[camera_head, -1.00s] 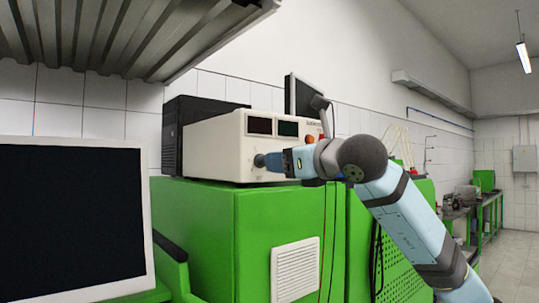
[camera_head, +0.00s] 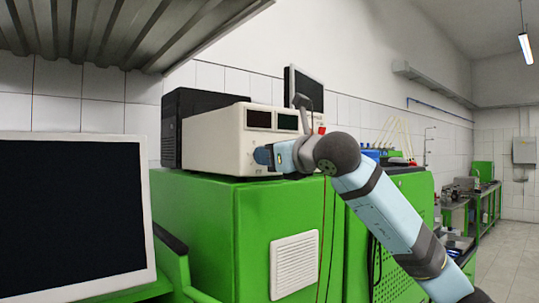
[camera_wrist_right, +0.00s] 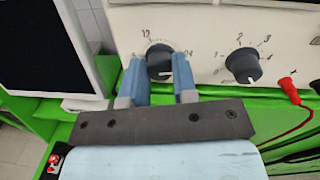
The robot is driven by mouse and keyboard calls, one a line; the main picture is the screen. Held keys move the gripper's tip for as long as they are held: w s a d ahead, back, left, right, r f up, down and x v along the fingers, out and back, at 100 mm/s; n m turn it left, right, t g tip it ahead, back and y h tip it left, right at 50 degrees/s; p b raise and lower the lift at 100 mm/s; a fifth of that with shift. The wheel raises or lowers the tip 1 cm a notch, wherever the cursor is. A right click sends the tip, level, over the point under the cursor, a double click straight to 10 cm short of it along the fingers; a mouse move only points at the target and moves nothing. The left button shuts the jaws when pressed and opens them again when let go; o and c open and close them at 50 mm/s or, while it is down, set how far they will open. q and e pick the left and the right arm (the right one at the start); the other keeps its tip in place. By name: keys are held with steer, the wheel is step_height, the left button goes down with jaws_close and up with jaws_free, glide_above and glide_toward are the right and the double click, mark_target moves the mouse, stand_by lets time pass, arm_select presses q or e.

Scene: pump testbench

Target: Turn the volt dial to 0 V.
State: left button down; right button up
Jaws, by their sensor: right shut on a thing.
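The cream power supply box (camera_head: 212,144) stands on the green cabinet, with two dark displays on its front. My right gripper (camera_head: 262,156) is at the lower front of this box. In the right wrist view, the two blue fingers of my right gripper (camera_wrist_right: 158,72) sit either side of the dark volt dial (camera_wrist_right: 159,56) and are shut on it. The scale numbers 12 and 24 show above the dial. Its pointer is hard to make out, so I cannot tell the exact setting. My left gripper is not in view.
A second dark dial (camera_wrist_right: 243,64), with a scale of small numbers, is right of the held one. A red plug (camera_wrist_right: 289,88) with its cable is further right. A monitor (camera_head: 75,215) stands at the left. A metal shelf (camera_head: 130,35) hangs above.

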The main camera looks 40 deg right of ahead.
steer(key=shift+n, duration=0.3)
steer(key=m+h, duration=0.1)
steer(key=m, duration=1.4)
steer(key=m+h+p, duration=0.1)
steer(key=m, duration=1.5)
steer(key=shift+a+f+t, duration=0.1)
steer(key=shift+f+t, duration=0.1)
steer(key=shift+t, duration=0.1)
stand_by(0.7)
stand_by(0.3)
